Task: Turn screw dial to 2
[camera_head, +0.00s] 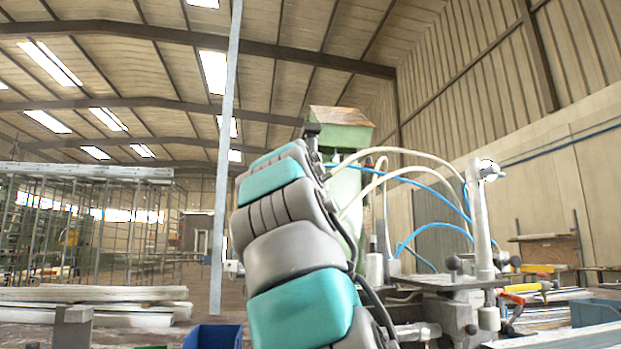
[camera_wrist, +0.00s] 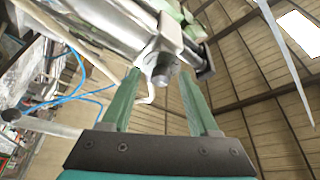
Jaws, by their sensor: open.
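In the wrist view, my gripper (camera_wrist: 160,74) is open, with its two green fingers spread apart. A short grey cylindrical end (camera_wrist: 162,70), which looks like the screw dial, shows between the fingertips on a light metal bracket. The fingers lie to either side of it; I cannot tell whether they touch it. No scale or number on it is readable. In the head view, my teal and grey arm fills the middle, and I cannot make out the gripper or the dial there.
A green machine with a box-shaped top (camera_head: 340,130) stands behind my arm. White and blue hoses loop to its right, near an upright metal post (camera_head: 481,225). A blue bin (camera_head: 213,337) is low at left, near stacked beams (camera_head: 95,300). A dark cylinder (camera_wrist: 205,62) sits beside the right finger.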

